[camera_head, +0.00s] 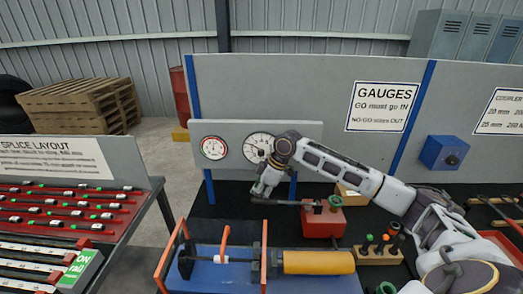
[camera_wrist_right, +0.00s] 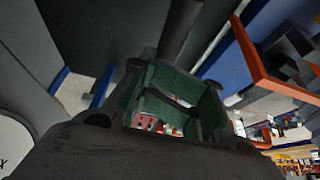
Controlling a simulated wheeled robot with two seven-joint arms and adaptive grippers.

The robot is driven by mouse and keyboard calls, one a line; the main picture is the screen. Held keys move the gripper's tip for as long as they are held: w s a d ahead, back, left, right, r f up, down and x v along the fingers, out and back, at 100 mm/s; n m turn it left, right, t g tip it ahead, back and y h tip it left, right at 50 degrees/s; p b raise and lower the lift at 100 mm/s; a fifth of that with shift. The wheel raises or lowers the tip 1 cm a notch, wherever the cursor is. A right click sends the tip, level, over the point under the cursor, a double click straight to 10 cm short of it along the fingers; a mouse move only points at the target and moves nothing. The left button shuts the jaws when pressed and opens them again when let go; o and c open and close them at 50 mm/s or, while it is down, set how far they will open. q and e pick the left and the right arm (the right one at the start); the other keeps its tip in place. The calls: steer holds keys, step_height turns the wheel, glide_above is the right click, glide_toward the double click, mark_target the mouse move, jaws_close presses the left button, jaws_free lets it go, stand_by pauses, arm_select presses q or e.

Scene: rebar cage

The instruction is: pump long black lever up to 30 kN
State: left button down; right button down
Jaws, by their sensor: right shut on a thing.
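The red pump block (camera_head: 322,219) stands on the black bench top, with a green knob on top. Its long black lever (camera_head: 288,203) reaches left from it, roughly level. My right gripper (camera_head: 262,190) is shut on the lever near its left end; the fingers partly hide the grip. In the right wrist view, the gripper's green-padded fingers (camera_wrist_right: 175,105) are close up, with a dark bar at them. A small round gauge (camera_head: 213,148) and a larger white gauge (camera_head: 257,147) hang on the grey panel behind. My arm covers part of the larger gauge; neither reading is legible.
A blue fixture (camera_head: 225,277) with orange end frames and a yellow cylinder (camera_head: 318,262) lies in front of the pump. A wooden block with coloured-handled tools (camera_head: 378,252) stands to its right. A red rack of bars (camera_head: 60,212) is at left.

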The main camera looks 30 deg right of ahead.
steer(key=shift+s+a+f, duration=0.1)
steer(key=shift+a+f, duration=0.05)
steer(key=shift+f, duration=0.65)
steer(key=shift+p, duration=0.35)
steer(key=shift+p+v, duration=1.3)
steer(key=shift+p, duration=0.1)
steer(key=shift+s+d+r+p, duration=0.1)
steer(key=shift+d+r+p, duration=0.1)
steer(key=shift+r+p, duration=1.25)
steer(key=shift+w+a+v, duration=0.15)
steer(key=shift+v, duration=1.3)
steer(key=shift+w+a+v, duration=0.1)
steer(key=shift+a+v, duration=0.05)
steer(key=shift+v, duration=1.25)
steer(key=shift+r, duration=0.2)
